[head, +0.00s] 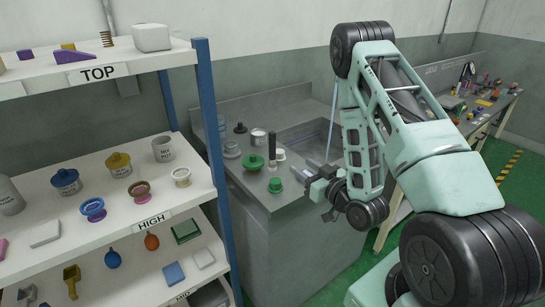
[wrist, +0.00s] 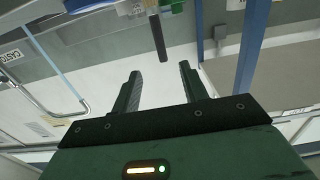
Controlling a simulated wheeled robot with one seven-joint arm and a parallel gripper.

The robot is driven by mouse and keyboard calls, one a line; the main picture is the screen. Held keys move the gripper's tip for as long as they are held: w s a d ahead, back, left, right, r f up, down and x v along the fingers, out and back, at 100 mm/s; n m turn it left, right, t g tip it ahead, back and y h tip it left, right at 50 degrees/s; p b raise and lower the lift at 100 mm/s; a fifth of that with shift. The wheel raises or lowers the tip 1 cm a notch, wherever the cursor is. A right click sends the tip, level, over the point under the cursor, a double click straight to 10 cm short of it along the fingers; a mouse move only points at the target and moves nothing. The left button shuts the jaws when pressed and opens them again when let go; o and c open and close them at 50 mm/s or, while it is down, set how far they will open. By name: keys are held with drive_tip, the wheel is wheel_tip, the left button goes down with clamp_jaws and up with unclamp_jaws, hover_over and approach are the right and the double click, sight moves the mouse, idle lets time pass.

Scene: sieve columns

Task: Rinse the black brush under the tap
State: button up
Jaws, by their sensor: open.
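A black upright stick, which looks like the black brush (head: 272,148), stands on the grey counter beside the sink. In the wrist view, which looks upside down, the black brush (wrist: 158,38) lies ahead of my fingertips, between their lines and apart from them. My gripper (head: 308,172) is open and empty, to the right of the brush in the head view. Its two fingers (wrist: 160,72) show in the wrist view. A curved metal pipe, likely the tap (wrist: 60,108), is at the left there. In the head view a thin pale upright pipe (head: 333,118) stands at the sink.
Green sieve-like pieces (head: 253,162) and (head: 275,185) stand near the brush, with grey and white pieces behind. The sink basin (head: 308,137) is partly hidden by my arm. A shelf with a blue post (head: 209,120) stands left. A cluttered bench (head: 480,110) is at right.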

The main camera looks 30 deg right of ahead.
sight(274, 143)
drive_tip(key=shift+w+a+r+b, duration=0.1)
drive_tip(key=shift+w+b, duration=0.45)
drive_tip(key=shift+w, duration=0.1)
drive_tip(key=shift+w+b, duration=1.2)
drive_tip(key=w+b, duration=0.2)
drive_tip(key=b, duration=0.4)
drive_tip(key=shift+b, duration=0.3)
drive_tip(key=w, duration=0.1)
drive_tip(key=w+p, duration=0.1)
drive_tip(key=w, duration=0.1)
drive_tip(key=shift+w+a+r, duration=0.1)
drive_tip(key=shift+w+r, duration=0.15)
drive_tip(key=shift+w, duration=0.75)
drive_tip(key=w, duration=0.1)
drive_tip(key=w+p, duration=0.1)
drive_tip(key=w, duration=0.2)
drive_tip(key=shift+r+p, duration=0.25)
drive_tip(key=shift+p, duration=0.15)
drive_tip(key=shift+w+f, duration=0.1)
drive_tip(key=shift+w, duration=0.5)
clamp_jaws()
